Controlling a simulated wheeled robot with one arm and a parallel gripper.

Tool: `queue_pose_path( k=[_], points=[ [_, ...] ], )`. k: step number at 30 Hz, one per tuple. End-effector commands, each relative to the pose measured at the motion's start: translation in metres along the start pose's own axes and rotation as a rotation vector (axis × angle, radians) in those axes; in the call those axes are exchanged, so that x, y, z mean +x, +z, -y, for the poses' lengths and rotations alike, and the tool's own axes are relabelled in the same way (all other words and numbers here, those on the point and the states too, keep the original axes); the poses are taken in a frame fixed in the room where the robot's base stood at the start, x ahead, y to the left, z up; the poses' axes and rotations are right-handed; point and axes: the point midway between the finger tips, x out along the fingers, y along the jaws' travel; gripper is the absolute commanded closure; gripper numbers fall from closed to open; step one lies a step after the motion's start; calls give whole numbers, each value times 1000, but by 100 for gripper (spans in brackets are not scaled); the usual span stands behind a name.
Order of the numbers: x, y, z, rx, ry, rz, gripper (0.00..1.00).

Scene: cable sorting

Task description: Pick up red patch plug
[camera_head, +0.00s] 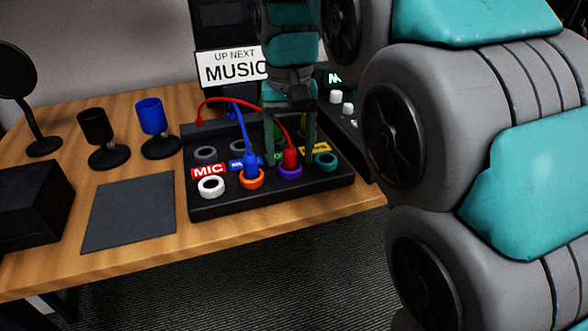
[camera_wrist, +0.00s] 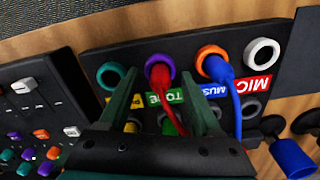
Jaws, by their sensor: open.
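The red patch plug (camera_head: 290,155) stands upright in the purple-ringed socket (camera_head: 290,172) of the black patch panel (camera_head: 230,209). Its red cable arcs left to the panel's back left corner. My gripper (camera_head: 290,160) is open, with one finger on each side of the red plug. In the wrist view the plug (camera_wrist: 161,82) shows between the two fingertips (camera_wrist: 161,88), apart from both. A blue patch plug (camera_head: 250,165) sits in the orange-ringed socket (camera_head: 252,183) just left; it also shows in the wrist view (camera_wrist: 217,68).
White (camera_head: 211,187) and teal (camera_head: 325,160) ringed sockets look empty. A mixer (camera_wrist: 35,125) adjoins the panel. Black (camera_head: 97,128) and blue (camera_head: 151,117) microphones, a dark mat (camera_head: 128,212) and a black box (camera_head: 35,205) are on the left of the table.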

Motion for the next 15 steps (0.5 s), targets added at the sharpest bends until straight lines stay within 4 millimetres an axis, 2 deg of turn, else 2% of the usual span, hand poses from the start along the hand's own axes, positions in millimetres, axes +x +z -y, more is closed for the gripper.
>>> queue_pose_path(
  k=[4,15],
  points=[
    [-1,0,0,0,0,0,36],
    [-1,0,0,0,0,1,78]
  ],
)
